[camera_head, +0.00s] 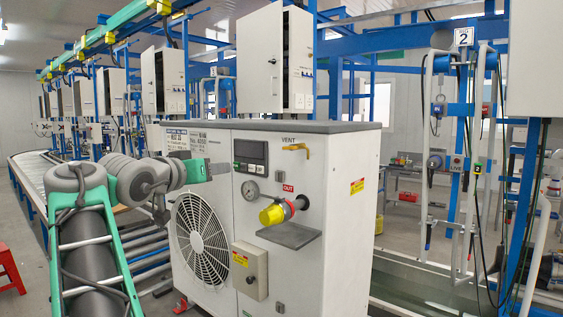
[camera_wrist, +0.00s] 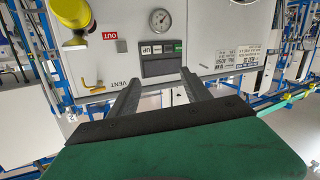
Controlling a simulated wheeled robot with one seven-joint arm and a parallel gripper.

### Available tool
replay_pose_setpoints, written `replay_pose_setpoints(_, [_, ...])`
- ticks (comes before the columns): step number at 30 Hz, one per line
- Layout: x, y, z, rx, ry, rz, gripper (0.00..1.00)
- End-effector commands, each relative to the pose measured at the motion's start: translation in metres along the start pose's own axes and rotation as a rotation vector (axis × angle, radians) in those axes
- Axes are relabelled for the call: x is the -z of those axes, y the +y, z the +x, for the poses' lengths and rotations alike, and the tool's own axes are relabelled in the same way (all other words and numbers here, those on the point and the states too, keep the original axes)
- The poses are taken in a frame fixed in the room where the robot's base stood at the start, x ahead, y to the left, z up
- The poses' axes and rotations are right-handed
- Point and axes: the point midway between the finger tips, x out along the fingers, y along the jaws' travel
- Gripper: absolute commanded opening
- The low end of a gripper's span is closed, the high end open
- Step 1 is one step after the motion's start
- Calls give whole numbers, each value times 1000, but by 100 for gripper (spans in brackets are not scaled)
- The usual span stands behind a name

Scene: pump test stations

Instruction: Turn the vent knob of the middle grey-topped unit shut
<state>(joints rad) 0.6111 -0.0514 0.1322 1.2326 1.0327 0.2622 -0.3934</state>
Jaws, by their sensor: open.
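The grey-topped unit (camera_head: 345,215) is a white cabinet with a flat grey top. Its vent knob (camera_head: 296,147) is a yellow lever under the word VENT, high on the front panel, lying roughly level with its right end bent down. In the wrist view, which is upside down, the yellow vent knob (camera_wrist: 92,88) shows left of the fingers beside the VENT label. My gripper (camera_head: 218,168) is left of the dark display, apart from the knob. In the wrist view my gripper (camera_wrist: 160,81) has its two dark fingers spread, with nothing between them.
The front panel also bears a display (camera_head: 250,153), a gauge (camera_head: 250,190), a yellow-capped outlet (camera_head: 277,212) with a shelf (camera_head: 289,235) below, a fan grille (camera_head: 201,238) and a small switch box (camera_head: 249,270). Blue frames with hoses (camera_head: 462,150) stand at right.

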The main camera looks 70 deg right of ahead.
Motion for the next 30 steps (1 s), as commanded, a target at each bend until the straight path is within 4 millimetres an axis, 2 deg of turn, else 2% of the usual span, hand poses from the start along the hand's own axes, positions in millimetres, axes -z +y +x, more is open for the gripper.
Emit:
replay_pose_setpoints(1, [7,42,17,-133,27,33,56])
replay_pose_setpoints(3, [16,89,24,-273,52,60,56])
replay_pose_setpoints(6, [22,124,25,-377,67,81,56])
replay_pose_setpoints(10, [26,138,36,-401,70,84,56])
replay_pose_setpoints(18, [30,156,82,-396,69,85,56])
replay_pose_setpoints(21, [29,159,91,-393,69,85,56])
replay_pose_setpoints(30, [29,160,94,-391,70,86,55])
